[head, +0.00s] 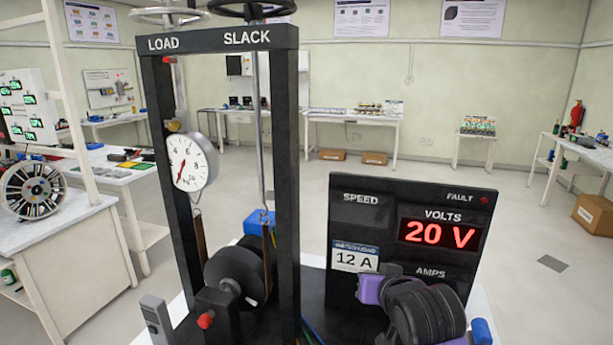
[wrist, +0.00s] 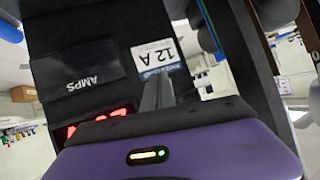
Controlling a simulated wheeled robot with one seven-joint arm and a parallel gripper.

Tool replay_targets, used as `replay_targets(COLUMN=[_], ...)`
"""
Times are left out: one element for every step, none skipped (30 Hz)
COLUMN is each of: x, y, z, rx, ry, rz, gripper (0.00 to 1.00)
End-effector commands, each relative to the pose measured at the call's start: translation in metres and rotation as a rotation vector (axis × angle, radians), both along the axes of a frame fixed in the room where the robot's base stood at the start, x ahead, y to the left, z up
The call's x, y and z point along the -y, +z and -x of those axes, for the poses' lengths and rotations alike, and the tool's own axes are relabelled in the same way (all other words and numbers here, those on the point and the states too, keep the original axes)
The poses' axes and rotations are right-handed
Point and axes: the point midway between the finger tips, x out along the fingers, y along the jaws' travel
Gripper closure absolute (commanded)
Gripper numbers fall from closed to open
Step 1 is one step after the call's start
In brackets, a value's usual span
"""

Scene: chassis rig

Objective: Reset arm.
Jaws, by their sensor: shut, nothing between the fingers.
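My gripper (wrist: 157,92) shows in the wrist view with its narrow grey fingers together and nothing between them. The fingers point toward the black display panel and its white "12 A" label (wrist: 157,54). In the head view my purple and dark arm stands in front of the lower right of the panel (head: 345,290), and the fingers cannot be made out there. The panel reads 20 V in red on the volts display (head: 437,234). My arm covers the area below the "AMPS" lettering.
Left of the panel stands a black frame (head: 289,150) marked LOAD and SLACK, with a round dial gauge (head: 195,161), handwheels on top and a dark drum (head: 236,275). A grey lever or switch box (head: 156,318) is at the front left. Open floor lies behind the rig.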

Motion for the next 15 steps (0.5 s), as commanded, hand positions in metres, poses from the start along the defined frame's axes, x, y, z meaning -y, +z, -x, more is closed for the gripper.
replay_targets(x=[-0.005,-0.006,-0.008,-0.009,-0.010,-0.011,-0.011,-0.011,-0.010,-0.010,-0.009,-0.007,-0.005,-0.004,-0.002], y=[-0.009,-0.010,-0.013,-0.016,-0.018,-0.022,-0.024,-0.027,-0.030,-0.032,-0.035,-0.038,-0.040,-0.043,-0.046], z=[0.010,0.014,0.022,0.029,0.036,0.046,0.054,0.062,0.074,0.083,0.092,0.105,0.115,0.125,0.139], rx=[0.044,0.077,0.119,0.147,0.176,0.210,0.237,0.261,0.291,0.313,0.331,0.358,0.376,0.392,0.412], ry=[0.014,0.020,0.028,0.032,0.035,0.036,0.038,0.037,0.035,0.032,0.030,0.024,0.019,0.015,0.009], rz=[-0.013,-0.021,-0.028,-0.035,-0.040,-0.047,-0.051,-0.053,-0.058,-0.060,-0.061,-0.062,-0.063,-0.061,-0.061], gripper=[1.00,1.00,1.00,1.00,1.00,1.00,1.00,1.00,1.00,1.00,1.00,1.00,1.00,1.00,1.00])
